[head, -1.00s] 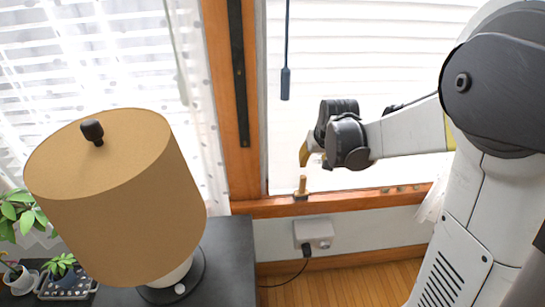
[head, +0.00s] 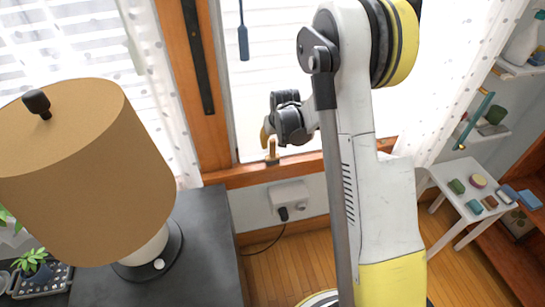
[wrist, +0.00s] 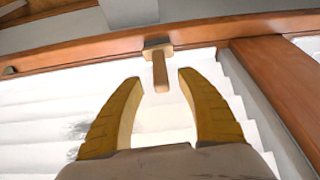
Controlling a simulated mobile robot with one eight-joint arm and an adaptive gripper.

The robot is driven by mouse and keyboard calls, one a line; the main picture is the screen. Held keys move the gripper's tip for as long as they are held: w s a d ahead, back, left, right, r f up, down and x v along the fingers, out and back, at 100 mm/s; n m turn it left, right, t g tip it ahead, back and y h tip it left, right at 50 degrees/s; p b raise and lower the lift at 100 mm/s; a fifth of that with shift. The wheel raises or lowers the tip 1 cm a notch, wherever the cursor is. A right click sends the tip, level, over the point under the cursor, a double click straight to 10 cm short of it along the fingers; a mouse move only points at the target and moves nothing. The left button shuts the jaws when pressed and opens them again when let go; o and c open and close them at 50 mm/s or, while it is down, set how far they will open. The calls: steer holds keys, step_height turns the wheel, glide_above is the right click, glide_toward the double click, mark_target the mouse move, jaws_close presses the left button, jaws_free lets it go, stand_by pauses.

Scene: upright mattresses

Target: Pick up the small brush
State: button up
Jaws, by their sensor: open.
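A small wooden piece with an upright handle and wider base, which looks like the small brush (head: 271,152), stands on the wooden window sill. In the wrist view the brush (wrist: 160,70) shows its handle between the tips of my two yellowish fingers, with clear space on both sides. My gripper (wrist: 159,79) is open and empty. In the head view my gripper (head: 265,135) is just above the sill, close to the brush handle. Whether the handle is inside the finger depth cannot be told.
The window sill (head: 240,178) runs under the bright blind. A tan lamp (head: 90,180) stands on a dark table (head: 212,235) at left. An outlet box (head: 289,197) is below the sill. A white stool (head: 455,185) with several small items stands at right.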

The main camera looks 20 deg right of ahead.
mark_target(272, 146)
steer(key=b+x, duration=0.1)
steer(key=x, duration=0.3)
steer(key=shift+a, duration=0.1)
steer(key=shift+r, duration=0.1)
jaws_close()
steer(key=shift+r, duration=0.5)
steer(key=r, duration=0.1)
steer(key=r+p, duration=0.2)
steer(key=r, duration=0.1)
steer(key=shift+s+d, duration=0.3)
steer(key=shift+d, duration=0.05)
steer(key=s+d+r+p, duration=0.3)
steer(key=s+d+r, duration=0.3)
steer(key=s+d, duration=0.1)
steer(key=shift+d, duration=0.6)
